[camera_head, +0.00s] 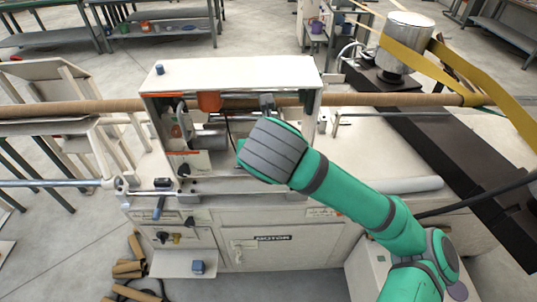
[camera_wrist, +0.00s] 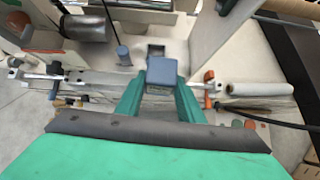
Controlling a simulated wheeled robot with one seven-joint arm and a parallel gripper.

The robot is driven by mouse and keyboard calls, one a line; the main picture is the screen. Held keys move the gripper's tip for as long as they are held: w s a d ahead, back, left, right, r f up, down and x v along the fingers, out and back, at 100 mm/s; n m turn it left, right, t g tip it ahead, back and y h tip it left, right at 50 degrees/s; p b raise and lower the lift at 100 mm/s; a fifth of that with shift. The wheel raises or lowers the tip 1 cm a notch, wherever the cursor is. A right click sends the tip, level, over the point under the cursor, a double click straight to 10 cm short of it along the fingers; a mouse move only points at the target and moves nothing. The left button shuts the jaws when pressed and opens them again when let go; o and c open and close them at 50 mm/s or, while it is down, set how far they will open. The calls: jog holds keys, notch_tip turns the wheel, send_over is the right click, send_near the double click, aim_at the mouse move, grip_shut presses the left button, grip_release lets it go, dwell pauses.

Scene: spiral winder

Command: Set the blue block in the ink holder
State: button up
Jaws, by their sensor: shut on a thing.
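A blue-grey block (camera_wrist: 162,73) is held between the two green fingers of my gripper (camera_wrist: 161,90) in the wrist view. My gripper is shut on it. In the head view my wrist hides the fingers and the held block, over the open bay of the white winder machine (camera_head: 240,75).
A blue cylinder (camera_wrist: 124,55) stands left of the socket. White housing walls flank the bay. A long brown tube (camera_head: 385,99) crosses the machine. Another blue block (camera_head: 198,267) sits on the low front shelf (camera_head: 170,266). A yellow belt (camera_head: 430,65) runs at the right.

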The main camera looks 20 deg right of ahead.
jog(key=shift+r, duration=0.5)
jog(key=shift+w+r+n+t, duration=0.1)
jog(key=shift+n+t, duration=0.2)
jog(key=shift+n, duration=0.1)
jog(key=shift+w+a+r+x, duration=0.1)
jog(key=shift+w+x, duration=0.05)
jog(key=shift+x, duration=2.95)
jog(key=shift+w+a+r+x, duration=0.1)
jog(key=shift+w+x, duration=0.05)
jog(key=shift+x, duration=2.95)
jog(key=shift+w+r+x, duration=0.1)
jog(key=shift+r+x, duration=0.05)
jog(key=shift+x, duration=3)
jog(key=shift+f, duration=0.65)
jog(key=o, duration=1.2)
